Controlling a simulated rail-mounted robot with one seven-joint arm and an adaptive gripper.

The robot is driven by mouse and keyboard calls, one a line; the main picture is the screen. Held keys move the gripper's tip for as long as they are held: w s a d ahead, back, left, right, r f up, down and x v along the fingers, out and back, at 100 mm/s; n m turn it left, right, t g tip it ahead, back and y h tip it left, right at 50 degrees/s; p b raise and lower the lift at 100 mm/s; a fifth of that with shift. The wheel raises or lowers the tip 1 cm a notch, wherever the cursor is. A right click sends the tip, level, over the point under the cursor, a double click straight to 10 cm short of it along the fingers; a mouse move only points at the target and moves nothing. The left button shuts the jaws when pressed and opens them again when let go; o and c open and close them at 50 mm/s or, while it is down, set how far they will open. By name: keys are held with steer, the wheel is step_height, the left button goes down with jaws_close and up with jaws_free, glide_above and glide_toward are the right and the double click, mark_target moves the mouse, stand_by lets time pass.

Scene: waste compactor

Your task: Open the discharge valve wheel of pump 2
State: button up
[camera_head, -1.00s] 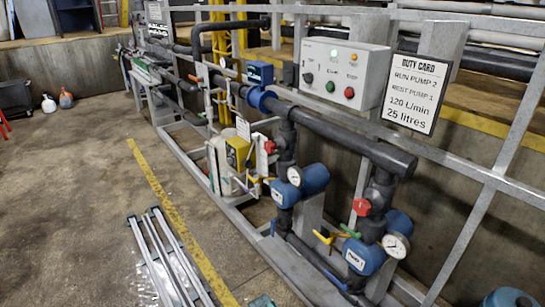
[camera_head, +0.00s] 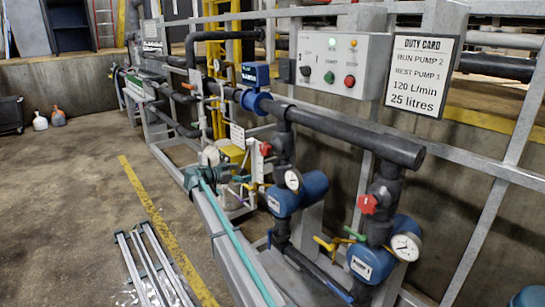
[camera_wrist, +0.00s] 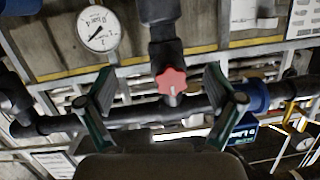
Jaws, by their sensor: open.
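In the wrist view, a red valve wheel (camera_wrist: 172,80) shows between the two fingers of my gripper (camera_wrist: 160,82). The fingers are wide apart, with a gap on each side of the wheel and no visible contact. The view looks upside down. The neighbouring gauge (camera_wrist: 97,28), blue meter (camera_wrist: 245,130) and pipes match the left-hand pump's red wheel (camera_head: 265,148) in the head view. A second red wheel (camera_head: 367,204) is on the nearer, right-hand pump. I cannot make out my fingers in the head view.
The duty card (camera_head: 421,75) reads run pump 2, rest pump 1, 120 L/min, 25 litres. A control box (camera_head: 342,65) with a green light hangs beside it. Yellow and green handles (camera_head: 330,243) stick out low. The thick dark header pipe (camera_head: 350,132) runs above both pumps.

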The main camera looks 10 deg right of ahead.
mark_target(263, 150)
step_height(263, 150, up, 6)
steer(key=w+d+m+h, duration=0.1)
steer(key=w+m+h, duration=0.2)
steer(key=m, duration=0.3)
steer(key=w+d, duration=0.1)
steer(key=d, duration=0.2)
steer(key=w+d+m+p, duration=0.1)
steer(key=w+d, duration=0.1)
steer(key=d, duration=0.1)
steer(key=w+d+m, duration=0.1)
steer(key=d, duration=0.3)
steer(key=shift+w+r+p, duration=0.1)
steer(key=shift+w+p, duration=0.1)
steer(key=shift+p, duration=0.15)
steer(key=c, duration=1.1)
steer(key=shift+c, duration=0.2)
